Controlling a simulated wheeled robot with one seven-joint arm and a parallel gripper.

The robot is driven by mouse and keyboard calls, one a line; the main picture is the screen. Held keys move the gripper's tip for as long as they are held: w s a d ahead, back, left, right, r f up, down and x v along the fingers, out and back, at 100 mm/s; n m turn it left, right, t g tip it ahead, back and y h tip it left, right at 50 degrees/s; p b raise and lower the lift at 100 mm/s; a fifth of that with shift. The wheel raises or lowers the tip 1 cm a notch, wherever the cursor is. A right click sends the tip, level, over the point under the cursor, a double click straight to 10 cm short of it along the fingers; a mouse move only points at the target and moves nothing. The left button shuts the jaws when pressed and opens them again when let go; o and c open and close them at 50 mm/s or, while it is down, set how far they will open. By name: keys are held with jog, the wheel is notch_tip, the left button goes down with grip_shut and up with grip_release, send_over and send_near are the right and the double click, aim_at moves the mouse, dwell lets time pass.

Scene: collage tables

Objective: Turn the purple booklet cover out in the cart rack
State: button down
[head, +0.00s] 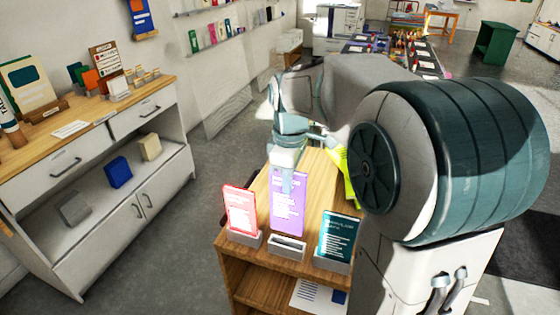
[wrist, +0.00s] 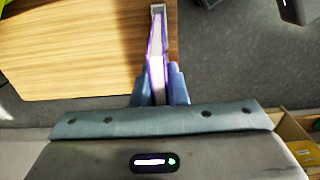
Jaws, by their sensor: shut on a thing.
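The purple booklet (head: 288,208) stands upright above the wooden cart, its face with white text toward the head camera. My gripper (head: 287,181) is shut on its upper part from above. In the wrist view, my gripper (wrist: 158,88) has a finger on each side of the booklet (wrist: 157,52), seen edge-on with white pages between purple covers. The middle rack holder (head: 287,249) shows a dark open slot, with the booklet's lower edge just above or behind it. I cannot tell whether they touch. In the wrist view, a pale holder (wrist: 158,8) shows at the booklet's far end.
A red booklet (head: 240,210) stands in the left holder and a teal booklet (head: 337,236) in the right one, close on both sides. A yellow-green item (head: 345,175) is behind, beside my arm. A shelf unit (head: 95,205) stands at the left, with open floor between.

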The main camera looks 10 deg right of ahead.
notch_tip(320, 180, down, 4)
jog(key=b, duration=0.3)
dwell(0.3)
dwell(1.1)
jog(key=shift+f+b, duration=1.05)
jog(key=shift+f, duration=0.25)
jog(key=shift+f+b, duration=0.95)
jog(key=shift+f, duration=0.4)
